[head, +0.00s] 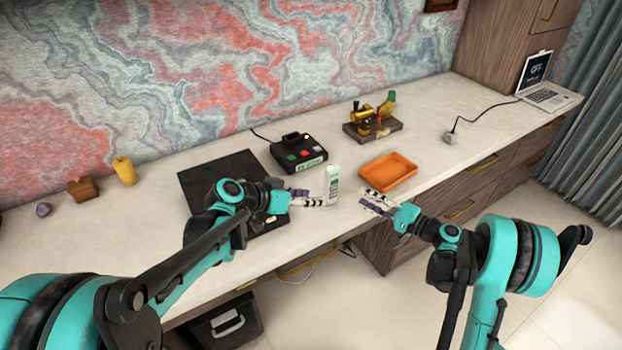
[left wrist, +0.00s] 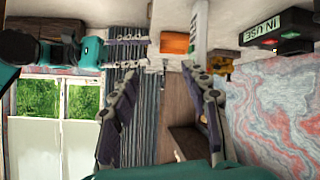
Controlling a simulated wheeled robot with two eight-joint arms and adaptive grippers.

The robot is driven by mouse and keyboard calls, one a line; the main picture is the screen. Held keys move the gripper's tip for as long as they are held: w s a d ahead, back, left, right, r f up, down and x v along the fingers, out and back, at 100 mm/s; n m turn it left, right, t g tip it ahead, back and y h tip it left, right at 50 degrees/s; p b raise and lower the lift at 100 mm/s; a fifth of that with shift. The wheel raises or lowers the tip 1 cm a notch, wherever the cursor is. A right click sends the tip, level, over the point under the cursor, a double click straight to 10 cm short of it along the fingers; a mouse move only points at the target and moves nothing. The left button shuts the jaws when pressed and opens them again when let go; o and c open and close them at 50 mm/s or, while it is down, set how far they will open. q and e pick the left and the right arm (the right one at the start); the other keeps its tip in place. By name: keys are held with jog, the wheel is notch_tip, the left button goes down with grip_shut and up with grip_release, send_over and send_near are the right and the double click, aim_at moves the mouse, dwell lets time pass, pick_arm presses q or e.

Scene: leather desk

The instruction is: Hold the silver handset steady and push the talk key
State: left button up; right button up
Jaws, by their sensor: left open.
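The silver handset (head: 332,184), pale with a green screen, stands upright near the front edge of the desk. In the left wrist view the handset (left wrist: 199,32) shows beyond my fingertips, nearer the right-hand finger. My left gripper (head: 317,198) is open just left of the handset; I cannot tell whether it touches. The left wrist view shows its fingers (left wrist: 160,72) spread with nothing between them. My right gripper (head: 374,201) is open and empty to the right of the handset, near the front edge. The talk key is too small to make out.
A black box with coloured buttons and a lit sign (head: 300,152) stands behind the handset. An orange tray (head: 388,172) lies to its right. A brass device on a wooden base (head: 372,124) is farther back. A dark mat (head: 215,171) lies left, partly under my left arm.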

aim_at(326, 172)
pick_arm(q)
jog(key=w+f+m+h, duration=0.1)
jog(key=w, duration=0.2)
jog(key=w+f+m+t+h, duration=0.1)
jog(key=w+h, duration=0.1)
jog(key=w, duration=0.2)
jog(key=w+f+m+t+h, duration=0.1)
jog(key=w, duration=0.3)
jog(key=shift+f+m+h, duration=0.2)
jog(key=shift+m+h, duration=0.1)
jog(key=shift+h, duration=0.1)
jog(key=shift+w+a+f+m+t+h, duration=0.1)
jog(key=shift+w+f+m+t+h, duration=0.2)
jog(key=shift+w+f+t+h, duration=0.15)
jog(key=x, duration=0.7)
jog(key=shift+w+d, duration=0.2)
grip_shut()
pick_arm(e)
grip_shut()
